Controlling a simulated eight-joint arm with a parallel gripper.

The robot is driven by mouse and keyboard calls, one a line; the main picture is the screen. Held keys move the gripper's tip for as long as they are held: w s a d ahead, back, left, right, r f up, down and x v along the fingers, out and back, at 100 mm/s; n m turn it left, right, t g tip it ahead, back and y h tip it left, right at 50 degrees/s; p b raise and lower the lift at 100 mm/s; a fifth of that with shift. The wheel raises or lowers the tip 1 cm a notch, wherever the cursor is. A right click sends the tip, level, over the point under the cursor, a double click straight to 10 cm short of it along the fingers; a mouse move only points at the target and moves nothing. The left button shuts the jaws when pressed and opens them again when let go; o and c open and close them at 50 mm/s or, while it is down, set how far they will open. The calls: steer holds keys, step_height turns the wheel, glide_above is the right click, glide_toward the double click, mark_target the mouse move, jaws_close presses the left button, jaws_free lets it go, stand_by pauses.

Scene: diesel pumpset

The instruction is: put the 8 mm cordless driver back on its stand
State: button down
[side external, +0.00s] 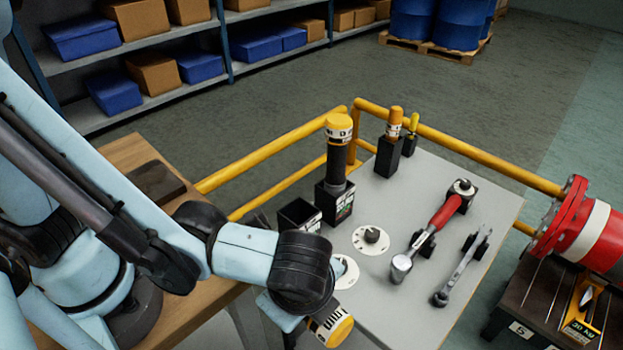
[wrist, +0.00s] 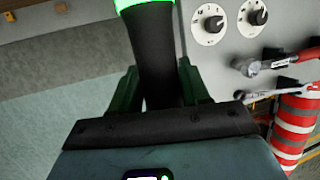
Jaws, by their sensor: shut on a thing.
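The held cordless driver shows in the wrist view as a black handle (wrist: 157,50) with a glowing green ring at its top. My gripper (wrist: 158,85) is shut on this handle, one green jaw on each side. In the side view the driver's yellow end with a white, partly readable label (side external: 333,326) hangs tilted at the table's near edge; my wrist hides most of the driver and the jaws. An empty black open-topped stand (side external: 299,215) is on the table's left side. Beside it a second yellow-topped driver (side external: 339,150) stands upright in a black stand (side external: 334,201).
Two white dials (side external: 370,240) lie near the stands. A red-handled ratchet (side external: 435,228) and a wrench (side external: 462,265) rest on the grey table (side external: 400,300). Smaller tools (side external: 390,150) stand at the back. A yellow rail (side external: 270,150) runs behind. A red-and-white machine (side external: 590,230) is right.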

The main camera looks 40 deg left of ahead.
step_height(320, 180, up, 23)
steer(key=h, duration=0.2)
steer(key=w+a+f+h, duration=0.3)
steer(key=w+f+h, duration=0.1)
steer(key=f+h, duration=0.15)
steer(key=w+a+r+n+h, duration=0.1)
steer(key=w+a+r+h, duration=0.2)
steer(key=w+a+h, duration=0.3)
steer(key=w+a+r+n+h, duration=0.1)
steer(key=w+a+r+h, duration=0.25)
steer(key=a, duration=0.35)
steer(key=shift+t+h, duration=0.3)
steer(key=shift+t, duration=0.1)
steer(key=shift+w+d+f, duration=0.1)
steer(key=shift+w+f, duration=0.1)
steer(key=shift+f, duration=1.25)
steer(key=shift+w+f, duration=0.2)
steer(key=shift+f, duration=1.25)
